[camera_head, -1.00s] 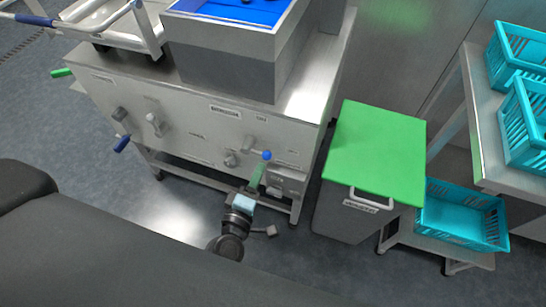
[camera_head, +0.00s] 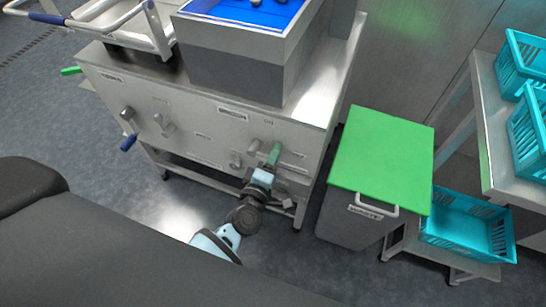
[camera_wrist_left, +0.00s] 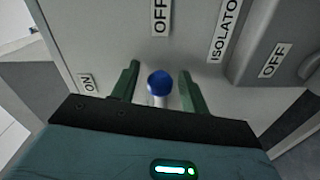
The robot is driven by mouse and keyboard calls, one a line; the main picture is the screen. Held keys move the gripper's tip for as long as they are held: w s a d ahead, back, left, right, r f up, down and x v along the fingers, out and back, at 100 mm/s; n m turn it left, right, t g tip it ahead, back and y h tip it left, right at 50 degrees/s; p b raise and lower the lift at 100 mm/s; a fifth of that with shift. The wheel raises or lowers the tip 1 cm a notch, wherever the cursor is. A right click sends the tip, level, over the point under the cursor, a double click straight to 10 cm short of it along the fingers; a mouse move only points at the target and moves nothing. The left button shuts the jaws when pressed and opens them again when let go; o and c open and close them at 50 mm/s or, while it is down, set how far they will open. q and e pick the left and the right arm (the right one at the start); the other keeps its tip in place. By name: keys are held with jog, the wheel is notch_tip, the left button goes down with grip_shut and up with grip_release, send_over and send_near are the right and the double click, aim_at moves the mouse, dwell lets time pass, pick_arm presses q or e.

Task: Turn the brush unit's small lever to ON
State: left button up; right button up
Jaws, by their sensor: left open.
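The brush unit's small lever has a blue ball knob (camera_wrist_left: 159,82) on a short pale stem, seen in the left wrist view. The white ON label (camera_wrist_left: 87,84) is to its left and an OFF label (camera_wrist_left: 160,16) is above it. My left gripper (camera_wrist_left: 159,88) is open, one green finger on each side of the knob, with gaps showing. In the head view, my left gripper (camera_head: 273,156) is at the right part of the unit's grey front panel (camera_head: 205,125). There the blue knob is hidden. My right gripper is out of view.
An isolator box (camera_wrist_left: 275,50) with its own OFF label is close on the right. Left along the panel is a blue-handled lever (camera_head: 128,143). A bin with a green lid (camera_head: 382,150) stands right of the unit, beside teal crates (camera_head: 465,225) on a rack.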

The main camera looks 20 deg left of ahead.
pick_arm(q)
jog(key=shift+c, duration=0.3)
grip_shut()
